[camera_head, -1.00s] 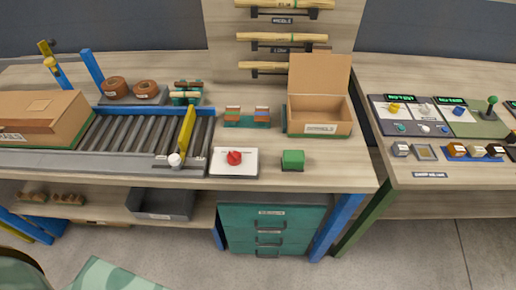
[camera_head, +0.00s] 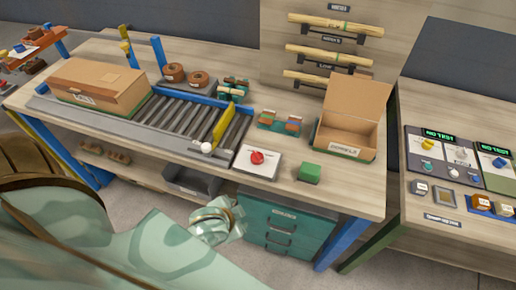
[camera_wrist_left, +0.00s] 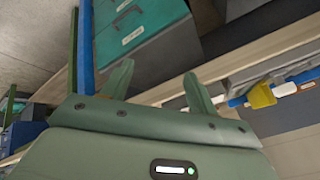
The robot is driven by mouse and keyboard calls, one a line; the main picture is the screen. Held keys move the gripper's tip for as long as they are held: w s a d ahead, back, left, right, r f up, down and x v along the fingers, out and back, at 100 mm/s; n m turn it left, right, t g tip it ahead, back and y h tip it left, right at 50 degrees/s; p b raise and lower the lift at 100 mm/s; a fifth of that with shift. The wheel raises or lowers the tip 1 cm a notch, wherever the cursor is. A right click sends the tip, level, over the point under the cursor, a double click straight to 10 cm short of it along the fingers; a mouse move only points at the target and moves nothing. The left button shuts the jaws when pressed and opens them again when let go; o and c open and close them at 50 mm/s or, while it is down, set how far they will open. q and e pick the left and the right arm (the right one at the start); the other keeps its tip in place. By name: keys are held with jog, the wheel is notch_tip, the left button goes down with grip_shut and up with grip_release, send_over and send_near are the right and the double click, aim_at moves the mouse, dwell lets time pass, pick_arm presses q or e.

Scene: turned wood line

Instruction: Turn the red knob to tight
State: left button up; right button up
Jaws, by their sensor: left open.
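The red knob (camera_head: 257,157) sits on a white plate (camera_head: 243,168) near the front edge of the workbench, right of the roller conveyor. Its pointer and any markings are too small to read. My left arm comes in from the lower left of the head view and ends in front of the bench, below the knob's plate. In the left wrist view my left gripper (camera_wrist_left: 157,75) has its two fingers spread apart with nothing between them. The knob does not show in that view. My right gripper is not in view.
A green block (camera_head: 309,173) stands right of the plate. An open cardboard box (camera_head: 345,138) is behind it. The conveyor (camera_head: 180,118) with a yellow bar (camera_head: 222,124) lies to the left. Green drawers (camera_head: 285,228) are under the bench. A second table (camera_head: 448,215) stands at right.

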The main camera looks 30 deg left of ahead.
pick_arm(q)
jog(key=w+d+r+n+t+h+p, duration=0.1)
jog(key=w+d+r+n+t+h, duration=0.2)
jog(key=r, duration=0.6)
jog(key=w+d+r+t+h, duration=0.1)
jog(key=w+d+r+t, duration=0.15)
jog(key=w+r, duration=0.45)
jog(key=w+d+r+n+t+h+p, duration=0.1)
jog(key=w+d+r+n+t+h, duration=0.2)
jog(key=r, duration=0.8)
jog(key=w+a+r+n+t+y, duration=0.2)
jog(key=a+r+n+t+y, duration=0.25)
jog(key=r+n, duration=0.3)
jog(key=w+a+r+n+t+y, duration=0.35)
jog(key=a+r+n+t, duration=0.2)
jog(key=n, duration=0.35)
jog(key=a+n+g+y, duration=0.8)
jog(key=a+n+y, duration=0.2)
jog(key=n+y, duration=0.45)
jog(key=n+g+h, duration=1.7)
jog(key=n, duration=0.3)
send_near(257, 154)
notch_tip(257, 154, down, 10)
jog(key=b, duration=0.7)
jog(key=shift+d, duration=0.2)
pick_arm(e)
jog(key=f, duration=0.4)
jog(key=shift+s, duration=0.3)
